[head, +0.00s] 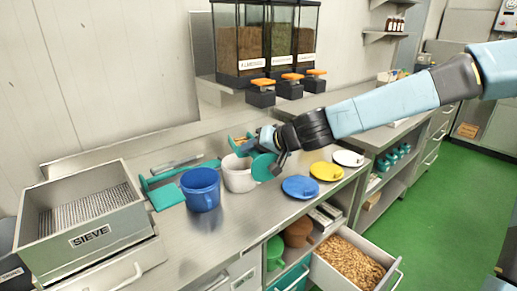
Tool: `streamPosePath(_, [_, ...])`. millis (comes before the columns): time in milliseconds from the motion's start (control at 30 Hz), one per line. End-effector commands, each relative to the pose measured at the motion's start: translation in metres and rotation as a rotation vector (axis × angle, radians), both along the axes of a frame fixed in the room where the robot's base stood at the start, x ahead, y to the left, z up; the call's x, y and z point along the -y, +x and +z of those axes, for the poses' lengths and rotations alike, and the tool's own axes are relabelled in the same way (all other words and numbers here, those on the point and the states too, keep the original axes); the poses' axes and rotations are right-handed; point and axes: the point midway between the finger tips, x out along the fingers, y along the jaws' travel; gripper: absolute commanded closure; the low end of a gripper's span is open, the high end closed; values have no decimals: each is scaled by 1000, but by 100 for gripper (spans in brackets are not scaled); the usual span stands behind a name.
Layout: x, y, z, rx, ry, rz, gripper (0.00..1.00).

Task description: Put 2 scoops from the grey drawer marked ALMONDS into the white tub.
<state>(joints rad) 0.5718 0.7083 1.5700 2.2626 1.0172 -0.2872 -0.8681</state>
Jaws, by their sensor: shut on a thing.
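The white tub (237,178) stands upright on the steel counter, open at the top. My gripper (273,146) is just to its upper right, shut on a teal tool that looks like a scoop (263,168). The tool's round face is turned to the camera beside the tub's right side and covers part of it. I cannot tell whether the tool touches the tub or holds anything. A pulled-out pale grey drawer (387,281) at the lower right holds brown almond-like pieces (350,264). Its front label is not visible.
A blue tub (201,190) stands left of the white tub. Blue (300,187), yellow (326,171) and white (348,158) lids lie to the right. Teal tools (166,196) and a sieve box (85,218) are left. Dispensers (265,45) stand behind.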

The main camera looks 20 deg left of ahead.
Motion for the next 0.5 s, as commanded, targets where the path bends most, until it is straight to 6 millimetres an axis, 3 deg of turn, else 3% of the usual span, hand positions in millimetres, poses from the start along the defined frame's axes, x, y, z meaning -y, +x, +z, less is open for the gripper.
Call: streamPosePath(500, [-7,3,-24,-95,-75,3,100])
